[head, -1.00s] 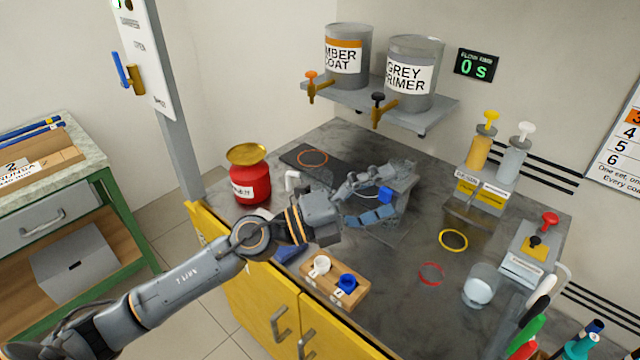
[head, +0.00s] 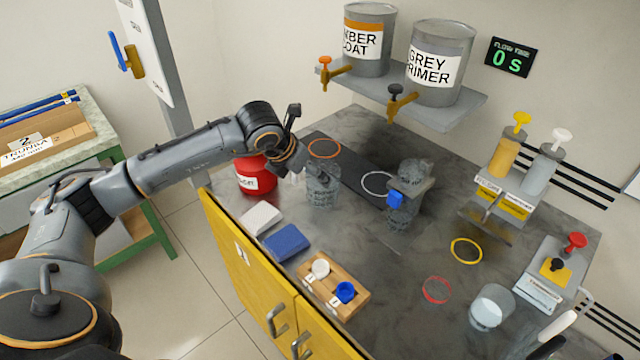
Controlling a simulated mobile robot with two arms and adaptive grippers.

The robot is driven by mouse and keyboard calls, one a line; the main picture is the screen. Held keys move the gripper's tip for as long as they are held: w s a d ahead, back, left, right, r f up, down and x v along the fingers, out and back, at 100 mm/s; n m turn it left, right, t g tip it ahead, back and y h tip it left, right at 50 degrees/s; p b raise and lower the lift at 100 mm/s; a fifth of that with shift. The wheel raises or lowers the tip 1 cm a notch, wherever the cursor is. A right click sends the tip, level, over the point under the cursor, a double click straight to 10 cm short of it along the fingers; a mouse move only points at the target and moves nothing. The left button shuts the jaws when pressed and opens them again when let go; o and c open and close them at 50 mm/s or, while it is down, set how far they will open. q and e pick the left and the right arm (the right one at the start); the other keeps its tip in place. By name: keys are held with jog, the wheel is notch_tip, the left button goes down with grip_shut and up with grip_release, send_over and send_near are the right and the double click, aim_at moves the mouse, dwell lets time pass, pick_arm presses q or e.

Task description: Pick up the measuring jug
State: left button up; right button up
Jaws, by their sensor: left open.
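A clear, greyish vessel (head: 323,187) that looks like the measuring jug stands upright on the bench, right of the red can, with a pale piece, perhaps its handle, at its left side. My left gripper (head: 297,145) is open and empty, above and slightly left of this vessel. It appears apart from it, though the wrist hides part of the area. A clear beaker (head: 489,307) stands at the right of the bench. My right gripper is not in view.
A red can (head: 252,176) stands close under my left wrist. A grey stand with a blue part (head: 397,199) is right of the vessel. A wooden block (head: 335,290) with white and blue cups sits in front, beside a blue cloth (head: 287,243). The shelf (head: 450,113) overhangs behind.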

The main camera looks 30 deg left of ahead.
pick_arm(q)
jog(key=p+x, duration=0.1)
jog(key=x, duration=0.6)
jog(key=shift+w+d+f+p, duration=0.1)
jog(key=shift+w+d+p, duration=0.05)
jog(key=shift+w+p, duration=0.25)
jog(key=shift+s, duration=0.1)
jog(key=shift+c, duration=0.2)
jog(key=c, duration=0.8)
